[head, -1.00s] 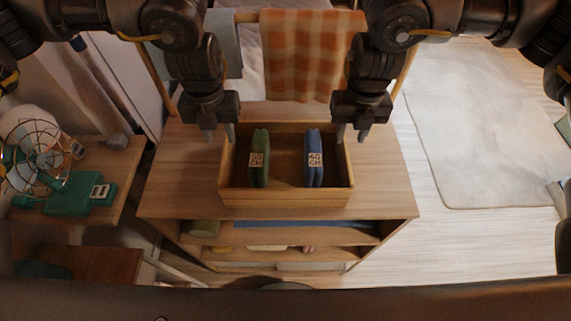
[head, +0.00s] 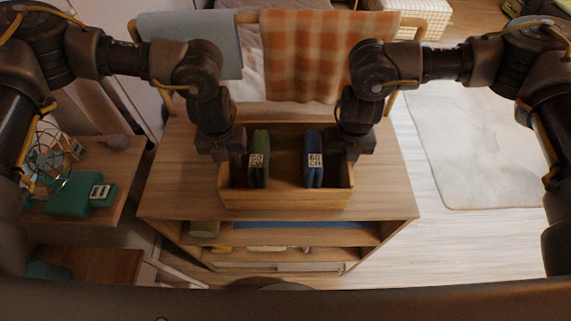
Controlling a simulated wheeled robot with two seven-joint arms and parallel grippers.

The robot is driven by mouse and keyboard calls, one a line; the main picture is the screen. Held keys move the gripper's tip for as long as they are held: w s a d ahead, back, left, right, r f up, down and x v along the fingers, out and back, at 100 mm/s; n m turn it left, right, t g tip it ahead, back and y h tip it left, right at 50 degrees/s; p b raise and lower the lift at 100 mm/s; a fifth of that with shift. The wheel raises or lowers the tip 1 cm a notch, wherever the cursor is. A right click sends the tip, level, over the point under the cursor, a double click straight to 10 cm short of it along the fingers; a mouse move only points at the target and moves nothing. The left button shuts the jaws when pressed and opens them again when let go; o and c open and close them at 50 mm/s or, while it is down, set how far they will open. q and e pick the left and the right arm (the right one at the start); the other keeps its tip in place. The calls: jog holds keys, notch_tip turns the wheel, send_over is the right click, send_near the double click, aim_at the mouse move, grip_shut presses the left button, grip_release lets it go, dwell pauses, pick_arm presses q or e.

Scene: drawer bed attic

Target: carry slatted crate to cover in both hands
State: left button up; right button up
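The crate (head: 285,200) is an open wooden box standing on top of a wooden shelf unit. A green item (head: 259,160) and a blue item (head: 313,160), each with a white printed label, stand upright inside it, apart from each other. My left gripper (head: 225,160) is at the crate's left wall and my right gripper (head: 348,157) is at its right wall. Both point down and hide parts of these walls. Their fingertips are hidden, so I cannot tell whether they grip the walls. I cannot tell which thing is the cover.
The shelf unit's top (head: 385,185) is bare around the crate. A rack behind carries a grey cloth (head: 190,40) and an orange checked cloth (head: 312,55). A small table at left holds a green device (head: 75,195) and a wire-caged object. A pale rug (head: 480,150) lies at right.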

pick_arm(q)
grip_shut()
pick_arm(e)
grip_shut()
pick_arm(q)
jog(key=shift+r, duration=0.1)
pick_arm(e)
jog(key=shift+r, duration=0.1)
